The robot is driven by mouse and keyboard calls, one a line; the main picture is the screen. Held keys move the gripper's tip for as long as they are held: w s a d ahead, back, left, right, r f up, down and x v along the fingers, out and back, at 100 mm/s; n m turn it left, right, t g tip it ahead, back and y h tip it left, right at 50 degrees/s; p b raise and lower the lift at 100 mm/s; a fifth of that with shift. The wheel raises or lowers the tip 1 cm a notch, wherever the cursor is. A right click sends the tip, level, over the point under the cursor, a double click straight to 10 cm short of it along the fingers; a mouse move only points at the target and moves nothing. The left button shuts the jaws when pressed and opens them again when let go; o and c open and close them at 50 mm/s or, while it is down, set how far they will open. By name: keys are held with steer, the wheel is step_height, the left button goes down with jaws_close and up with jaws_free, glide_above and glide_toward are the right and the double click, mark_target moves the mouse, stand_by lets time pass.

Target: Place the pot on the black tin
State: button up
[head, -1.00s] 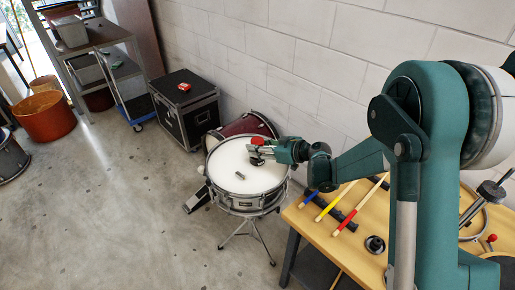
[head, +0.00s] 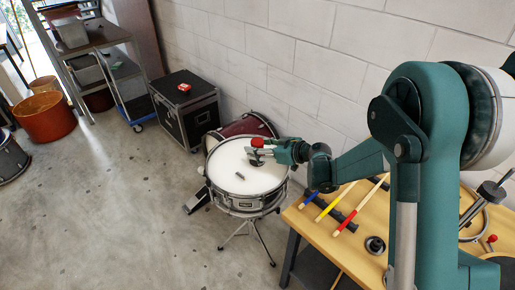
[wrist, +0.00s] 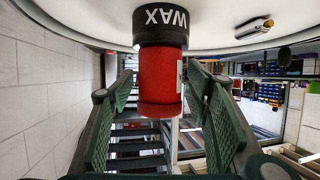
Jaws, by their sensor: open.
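The red pot (wrist: 160,80) stands on the black tin (wrist: 160,25), marked WAX, in the wrist view, where the scene hangs upside down. The tin stands on the white drum head (wrist: 80,18). My gripper (wrist: 158,88) is open, with one green-padded finger on each side of the pot; gaps show beside it. In the head view the red pot (head: 257,142) shows at the end of my gripper (head: 262,149), above the drum (head: 245,180). The tin is small and partly hidden there.
A small grey metal piece (head: 240,175) lies on the drum head, apart from the tin. The wooden bench (head: 330,245) at right holds coloured sticks (head: 345,220) and a dark round part (head: 375,245). A black case (head: 185,108) stands behind, by the wall.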

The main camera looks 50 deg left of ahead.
steer(key=p+v, duration=0.2)
steer(key=v, duration=1)
stand_by(0.4)
